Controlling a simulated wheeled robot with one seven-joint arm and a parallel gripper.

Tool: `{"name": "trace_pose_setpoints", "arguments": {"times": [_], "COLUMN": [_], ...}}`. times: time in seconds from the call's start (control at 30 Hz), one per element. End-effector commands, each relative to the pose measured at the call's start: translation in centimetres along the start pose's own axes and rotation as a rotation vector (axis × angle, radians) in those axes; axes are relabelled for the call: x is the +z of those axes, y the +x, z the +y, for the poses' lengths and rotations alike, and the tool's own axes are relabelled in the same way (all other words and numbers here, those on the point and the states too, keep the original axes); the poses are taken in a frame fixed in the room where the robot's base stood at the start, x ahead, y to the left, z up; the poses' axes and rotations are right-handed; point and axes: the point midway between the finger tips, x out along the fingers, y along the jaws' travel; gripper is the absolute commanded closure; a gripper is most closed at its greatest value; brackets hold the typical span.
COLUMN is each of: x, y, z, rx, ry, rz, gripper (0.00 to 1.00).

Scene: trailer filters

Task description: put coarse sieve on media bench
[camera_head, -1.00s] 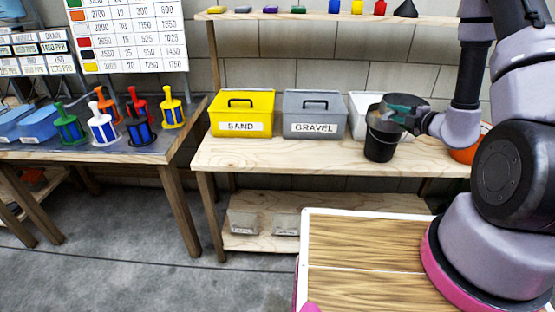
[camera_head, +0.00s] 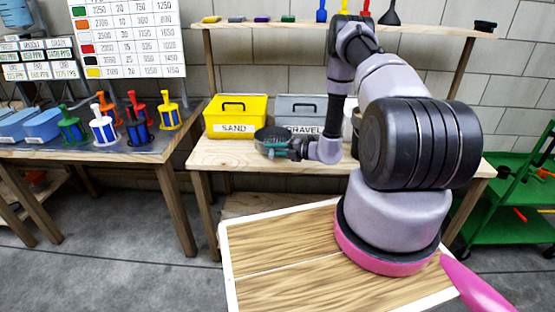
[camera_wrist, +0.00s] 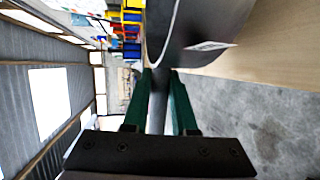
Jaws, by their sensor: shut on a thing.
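A dark round sieve (camera_head: 272,138) is held level in front of the sand and gravel bins, over or near the front part of the wooden bench (camera_head: 225,158). I cannot tell whether it touches the bench top. In the wrist view my gripper (camera_wrist: 160,78) has its green fingers shut on the dark handle of the sieve (camera_wrist: 190,35). In the head view my gripper (camera_head: 290,149) sits at the right side of the sieve. Any label naming the sieve coarse is not readable.
A yellow SAND bin (camera_head: 236,115) and a grey GRAVEL bin (camera_head: 300,106) stand on the bench. My arm hides much of its right half. A side table (camera_head: 100,155) with colored filters is at left. A green cart (camera_head: 510,200) is at right.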

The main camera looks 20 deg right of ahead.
Motion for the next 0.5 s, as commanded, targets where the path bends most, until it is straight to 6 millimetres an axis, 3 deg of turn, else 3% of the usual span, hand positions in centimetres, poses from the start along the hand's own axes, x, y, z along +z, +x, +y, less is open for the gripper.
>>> {"name": "trace_pose_setpoints", "arguments": {"times": [0.33,0.5], "x": [-0.1,-0.1], "y": [0.8,1.0], "z": [-4.0,-4.7], "rx": [-0.001,0.000], "ry": [0.001,-0.001], "rz": [0.000,-0.001], "gripper": [1.00,1.00]}}
